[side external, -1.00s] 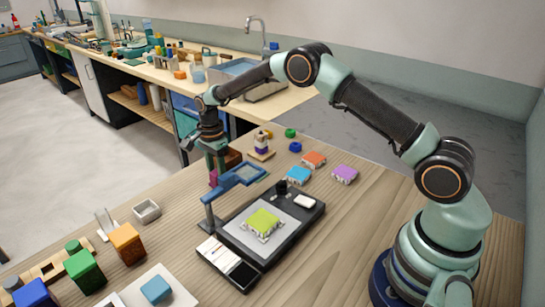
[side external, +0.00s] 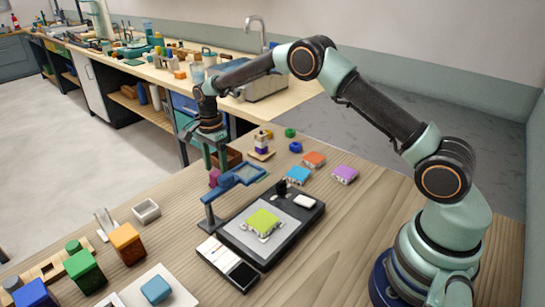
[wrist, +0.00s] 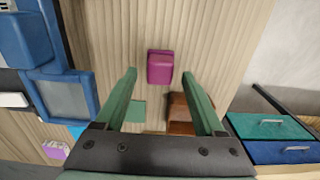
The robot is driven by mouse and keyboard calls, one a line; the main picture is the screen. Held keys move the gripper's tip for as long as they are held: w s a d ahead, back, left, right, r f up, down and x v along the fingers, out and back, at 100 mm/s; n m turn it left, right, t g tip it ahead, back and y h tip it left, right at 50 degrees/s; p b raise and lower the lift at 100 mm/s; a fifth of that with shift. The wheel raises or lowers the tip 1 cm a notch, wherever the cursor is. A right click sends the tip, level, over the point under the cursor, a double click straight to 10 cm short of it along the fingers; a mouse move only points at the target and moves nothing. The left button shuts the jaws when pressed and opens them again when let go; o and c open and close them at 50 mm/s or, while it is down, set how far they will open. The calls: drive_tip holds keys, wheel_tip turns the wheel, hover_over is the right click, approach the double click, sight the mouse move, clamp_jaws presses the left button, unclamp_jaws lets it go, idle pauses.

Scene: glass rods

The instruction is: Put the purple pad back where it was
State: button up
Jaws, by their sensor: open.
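A purple pad (side external: 345,174) with pale rods at its edges lies on the table, right of the orange pad (side external: 314,159); it also shows at the lower left of the wrist view (wrist: 55,149). My gripper (side external: 221,166) is open and empty, well left of that pad in the side view. A magenta block (side external: 214,178) stands on the table below my fingers. In the wrist view the block (wrist: 160,66) shows just beyond and between my open fingertips (wrist: 160,76), with nothing gripped. A flat green square (wrist: 137,114) lies on the wood nearby.
A blue-framed magnifier (side external: 236,182) stands close to my gripper, beside a dark stand (side external: 303,218) carrying a lime pad (side external: 263,221). A blue pad (side external: 298,175) lies near the orange one. A brown box (wrist: 181,116) is near my right finger. Front right wood is clear.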

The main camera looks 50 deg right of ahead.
wheel_tip(320, 180, up, 10)
wheel_tip(320, 180, up, 6)
drive_tip(key=n+t, duration=0.1)
drive_tip(key=n, duration=0.2)
hover_over(217, 172)
drive_tip(key=s, duration=0.3)
drive_tip(key=s+d+r+n+t, duration=0.1)
drive_tip(key=s+r+n+t, duration=0.1)
drive_tip(key=s+r+n, duration=0.5)
drive_tip(key=s+f+n+t, duration=0.2)
drive_tip(key=s+n, duration=0.6)
drive_tip(key=s, duration=0.8)
drive_tip(key=shift+s+d+t, duration=0.25)
drive_tip(key=shift+d+t, duration=0.05)
drive_tip(key=shift+d, duration=0.1)
